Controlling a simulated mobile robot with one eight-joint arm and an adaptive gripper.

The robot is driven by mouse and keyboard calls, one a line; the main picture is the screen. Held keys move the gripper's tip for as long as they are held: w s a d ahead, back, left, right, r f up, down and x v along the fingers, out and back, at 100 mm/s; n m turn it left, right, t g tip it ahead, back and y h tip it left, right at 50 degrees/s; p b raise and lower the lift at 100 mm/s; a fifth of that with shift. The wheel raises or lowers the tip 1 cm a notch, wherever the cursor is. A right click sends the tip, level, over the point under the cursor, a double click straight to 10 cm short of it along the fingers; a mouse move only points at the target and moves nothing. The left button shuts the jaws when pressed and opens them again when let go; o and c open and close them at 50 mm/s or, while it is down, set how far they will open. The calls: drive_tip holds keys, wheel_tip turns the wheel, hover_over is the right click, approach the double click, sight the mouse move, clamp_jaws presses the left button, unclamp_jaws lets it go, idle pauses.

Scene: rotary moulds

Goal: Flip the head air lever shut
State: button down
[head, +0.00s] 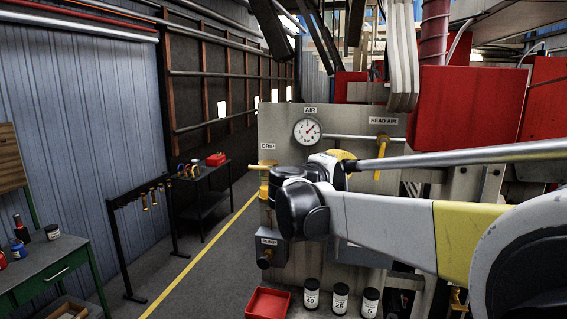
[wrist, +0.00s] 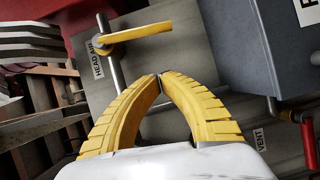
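The head air lever (head: 381,156) is a yellow handle on the grey panel, just under the HEAD AIR label (head: 383,121). In the head view it hangs down, across the horizontal pipe. In the wrist view the yellow lever (wrist: 135,36) also lies crosswise to its pipe, beside the HEAD AIR label (wrist: 98,58). My gripper (wrist: 160,82) has its yellow fingertips together with nothing visible between them. The tips appear just below the lever in the wrist view, apart from it in the picture. In the head view my arm hides the fingertips.
A pressure gauge (head: 307,131) sits left on the panel (head: 345,115), above a yellow DRIP valve (head: 262,167). A grey box (wrist: 265,45) and a red handle (wrist: 309,142) near a VENT label stand right in the wrist view. A red tray (head: 267,303) and several jars stand below.

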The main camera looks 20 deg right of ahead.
drive_tip(key=s+d+p, duration=0.1)
drive_tip(key=s+d, duration=0.2)
drive_tip(key=shift+d+f, duration=0.15)
drive_tip(key=shift+w+f, duration=0.15)
drive_tip(key=shift+w, duration=0.1)
drive_tip(key=shift+s, duration=0.1)
drive_tip(key=shift+s+d+f, duration=0.1)
drive_tip(key=shift+s+d, duration=0.05)
drive_tip(key=shift+s, duration=0.05)
drive_tip(key=shift+s+d+f+n+h+b, duration=0.3)
drive_tip(key=shift+d+n+b, duration=0.2)
drive_tip(key=shift+n+b, duration=0.3)
drive_tip(key=shift+r, duration=0.2)
